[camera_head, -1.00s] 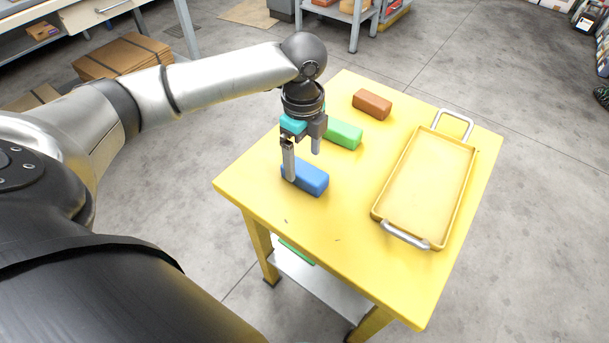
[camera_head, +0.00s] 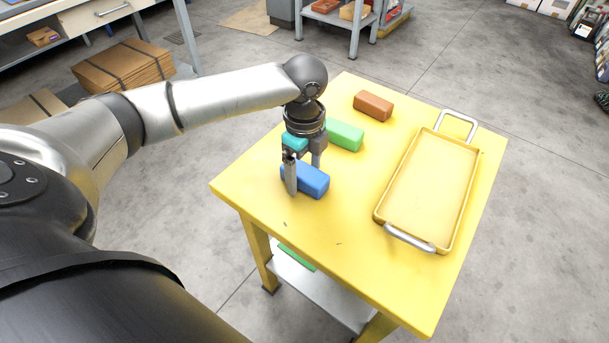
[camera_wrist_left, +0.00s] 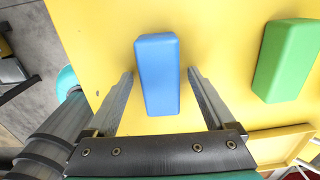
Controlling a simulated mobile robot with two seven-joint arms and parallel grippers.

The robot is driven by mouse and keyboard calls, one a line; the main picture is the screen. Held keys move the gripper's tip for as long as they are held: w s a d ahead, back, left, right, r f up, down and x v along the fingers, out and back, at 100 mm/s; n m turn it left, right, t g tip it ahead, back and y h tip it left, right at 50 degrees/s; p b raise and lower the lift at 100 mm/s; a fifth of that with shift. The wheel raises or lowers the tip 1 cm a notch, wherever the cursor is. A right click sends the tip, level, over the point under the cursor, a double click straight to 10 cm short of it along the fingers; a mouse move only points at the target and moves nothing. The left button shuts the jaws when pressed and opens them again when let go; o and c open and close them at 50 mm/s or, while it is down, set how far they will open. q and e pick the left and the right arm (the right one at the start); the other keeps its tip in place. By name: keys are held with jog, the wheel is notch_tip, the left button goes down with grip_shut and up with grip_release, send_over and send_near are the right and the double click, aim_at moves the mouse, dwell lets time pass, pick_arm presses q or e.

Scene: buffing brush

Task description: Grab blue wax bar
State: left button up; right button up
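The blue wax bar (camera_head: 309,180) lies on the yellow table, near its left edge. It also shows in the left wrist view (camera_wrist_left: 158,75), between the two fingers, with yellow table visible on both sides of it. My left gripper (camera_head: 304,177) points down over the bar and is open, one finger on the near side and one on the far side. In the left wrist view the open fingers (camera_wrist_left: 160,78) flank the bar without visible contact. My right gripper is not in view.
A green bar (camera_head: 344,134) lies just behind the blue bar, and a brown bar (camera_head: 373,105) farther back. A yellow tray (camera_head: 379,217) with metal handles sits on the right of the yellow table (camera_head: 300,236). The front of the table is mostly clear.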

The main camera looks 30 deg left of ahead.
pick_arm(q)
grip_shut()
dwell(0.5)
jog(key=shift+r, duration=0.1)
